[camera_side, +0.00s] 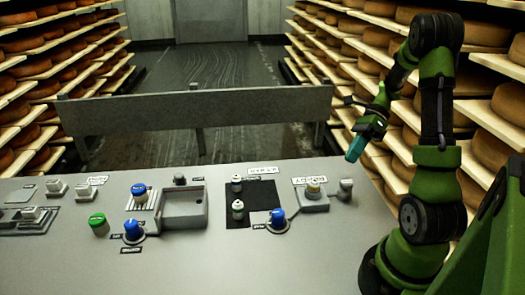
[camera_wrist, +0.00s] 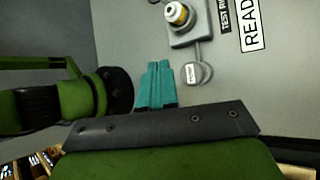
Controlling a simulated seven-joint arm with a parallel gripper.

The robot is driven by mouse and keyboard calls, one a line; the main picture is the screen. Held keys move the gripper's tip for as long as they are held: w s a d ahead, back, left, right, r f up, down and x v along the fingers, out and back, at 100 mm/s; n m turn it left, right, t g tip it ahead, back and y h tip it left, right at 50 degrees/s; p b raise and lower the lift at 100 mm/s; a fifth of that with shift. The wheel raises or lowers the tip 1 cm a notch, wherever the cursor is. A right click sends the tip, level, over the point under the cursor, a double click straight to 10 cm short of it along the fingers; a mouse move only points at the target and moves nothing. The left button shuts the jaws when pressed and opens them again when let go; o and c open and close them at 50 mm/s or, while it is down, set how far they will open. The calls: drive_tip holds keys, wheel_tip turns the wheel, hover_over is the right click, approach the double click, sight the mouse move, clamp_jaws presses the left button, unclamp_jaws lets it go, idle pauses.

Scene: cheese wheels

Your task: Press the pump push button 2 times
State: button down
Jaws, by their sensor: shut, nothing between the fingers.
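A round grey push button (camera_side: 345,189) stands at the right side of the grey panel. It also shows in the wrist view (camera_wrist: 196,73), with a small label whose print is too small to read for sure, so I cannot confirm that it is the pump button. My gripper (camera_side: 354,152) has teal fingers, shut and empty. It hangs above the panel's far right edge, above and apart from this button. In the wrist view the shut fingertips (camera_wrist: 157,66) appear just left of the button.
Blue knobs (camera_side: 277,220), a green button (camera_side: 98,225) and a shallow tray (camera_side: 184,222) spread across the panel. A metal rail (camera_side: 200,108) stands behind. Cheese shelves (camera_side: 400,152) line the right.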

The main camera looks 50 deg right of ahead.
sight(345, 183)
drive_tip(key=shift+f, duration=2.45)
drive_tip(key=shift+f, duration=0.15)
drive_tip(key=shift+f, duration=0.3)
drive_tip(key=shift+f, duration=0.85)
idle(0.8)
drive_tip(key=shift+r, duration=1.3)
drive_tip(key=shift+r, duration=2.5)
